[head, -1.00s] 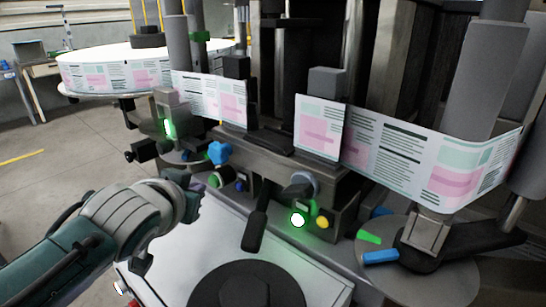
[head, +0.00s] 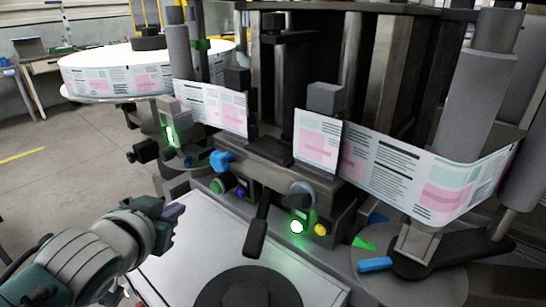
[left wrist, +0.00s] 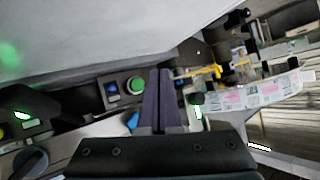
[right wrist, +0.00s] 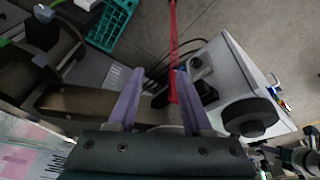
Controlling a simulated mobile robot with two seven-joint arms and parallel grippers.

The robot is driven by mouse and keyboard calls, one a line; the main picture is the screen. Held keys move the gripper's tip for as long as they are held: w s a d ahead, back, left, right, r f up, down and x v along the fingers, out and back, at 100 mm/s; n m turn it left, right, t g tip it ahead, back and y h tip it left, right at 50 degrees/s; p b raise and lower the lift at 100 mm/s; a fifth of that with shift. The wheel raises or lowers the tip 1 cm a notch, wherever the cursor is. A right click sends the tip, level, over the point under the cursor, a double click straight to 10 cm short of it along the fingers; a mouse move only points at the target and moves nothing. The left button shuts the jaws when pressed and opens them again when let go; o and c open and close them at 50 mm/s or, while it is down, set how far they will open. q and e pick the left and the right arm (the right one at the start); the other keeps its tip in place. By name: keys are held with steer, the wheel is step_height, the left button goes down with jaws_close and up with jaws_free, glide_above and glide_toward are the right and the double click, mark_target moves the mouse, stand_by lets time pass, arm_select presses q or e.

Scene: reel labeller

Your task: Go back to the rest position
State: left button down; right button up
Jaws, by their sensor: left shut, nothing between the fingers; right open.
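My left gripper (head: 172,212) is at the lower left of the head view, above the left part of the pale machine top. Its two purple fingers are closed together with nothing between them, as the left wrist view (left wrist: 158,98) shows. A round green button (left wrist: 136,85) lies beyond and left of the fingertips there. My right gripper is outside the head view. In the right wrist view its purple fingers (right wrist: 154,88) are spread apart and no object is held between them.
The reel labeller carries a printed label web (head: 400,175) around grey rollers. A large label reel (head: 110,72) stands at the back left. A black lever (head: 257,228) and a lit green lamp (head: 297,227) are at the front. A teal crate (right wrist: 112,30) shows in the right wrist view. Floor is clear at left.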

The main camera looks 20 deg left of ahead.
arm_select(q)
steer(key=shift+s, duration=0.1)
steer(key=s+d+r+m+g+h, duration=0.1)
steer(key=s+d+r+g, duration=0.15)
steer(key=s, duration=0.55)
steer(key=s+d+r+m+g+h+p, duration=0.1)
steer(key=s+d+g, duration=0.25)
steer(key=s, duration=0.55)
steer(key=s+d+r+g+h, duration=0.1)
steer(key=s+d+g, duration=0.25)
steer(key=s, duration=0.45)
step_height(320, 180, up, 37)
steer(key=t+p, duration=0.1)
steer(key=p, duration=3.5)
steer(key=shift+w+d+f, duration=0.15)
steer(key=shift+d+f, duration=0.05)
steer(key=shift+d, duration=0.1)
